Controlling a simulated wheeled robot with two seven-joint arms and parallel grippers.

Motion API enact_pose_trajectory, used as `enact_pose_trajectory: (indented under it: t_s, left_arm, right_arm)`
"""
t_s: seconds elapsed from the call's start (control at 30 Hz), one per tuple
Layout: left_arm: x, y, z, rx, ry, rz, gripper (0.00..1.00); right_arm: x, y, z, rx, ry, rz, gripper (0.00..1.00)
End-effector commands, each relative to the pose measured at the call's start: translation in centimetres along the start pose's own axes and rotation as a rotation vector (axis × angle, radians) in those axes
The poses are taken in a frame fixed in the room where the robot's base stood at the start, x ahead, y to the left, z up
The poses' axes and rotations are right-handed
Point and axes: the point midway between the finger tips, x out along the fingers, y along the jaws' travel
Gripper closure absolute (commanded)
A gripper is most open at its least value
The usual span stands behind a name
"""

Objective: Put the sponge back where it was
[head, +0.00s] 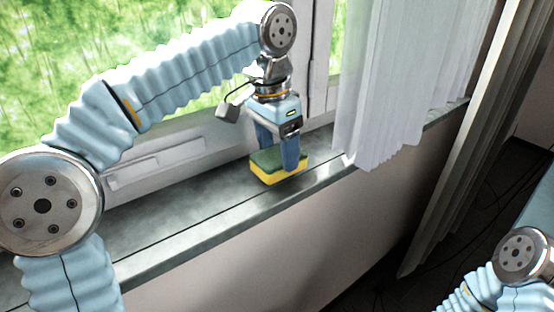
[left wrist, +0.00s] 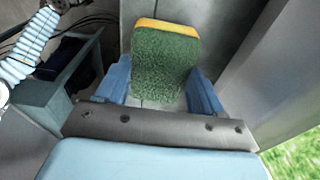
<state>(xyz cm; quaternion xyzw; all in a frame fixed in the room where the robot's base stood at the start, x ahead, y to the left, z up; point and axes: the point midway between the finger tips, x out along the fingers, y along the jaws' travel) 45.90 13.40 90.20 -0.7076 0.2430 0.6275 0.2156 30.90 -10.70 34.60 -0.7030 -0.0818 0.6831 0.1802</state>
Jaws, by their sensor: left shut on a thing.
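The sponge (head: 281,172) is yellow below with a green scouring side on top. It is at the window sill (head: 205,200), left of the curtain, and lies flat; I cannot tell whether it rests on the sill or hangs just above. My left gripper (head: 279,159) points down and is shut on the sponge, one finger on each side. In the left wrist view the green side of the sponge (left wrist: 166,62) and a yellow edge show between the blue fingers. My right gripper is out of view; only part of my right arm shows at the lower right.
A white curtain (head: 385,90) hangs just right of the sponge, down to the sill. The window frame (head: 180,160) runs behind the sill. The sill is clear to the left of the sponge. Grey drapes (head: 470,140) and dark floor with cables are further right.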

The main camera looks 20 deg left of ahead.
Motion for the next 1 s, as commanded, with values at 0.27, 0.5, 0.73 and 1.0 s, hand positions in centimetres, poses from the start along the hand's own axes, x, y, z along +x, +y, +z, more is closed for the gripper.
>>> enact_pose_trajectory:
  t_s: [0.27, 0.5, 0.73, 1.0]
  left_arm:
    - [2.4, 0.1, 0.4, 0.001, 0.001, -0.001, 0.57]
    - [2.5, 0.1, 0.5, 0.001, 0.001, -0.001, 0.31]
    - [2.4, 0.1, 0.5, 0.001, 0.001, -0.001, 0.07]
    - [1.9, 0.1, 0.4, 0.001, 0.002, -0.001, 0.07]
  right_arm:
    - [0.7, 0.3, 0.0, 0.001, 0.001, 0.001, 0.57]
    - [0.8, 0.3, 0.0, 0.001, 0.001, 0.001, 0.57]
    - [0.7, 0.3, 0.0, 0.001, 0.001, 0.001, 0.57]
    - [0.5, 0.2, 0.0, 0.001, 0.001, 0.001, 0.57]
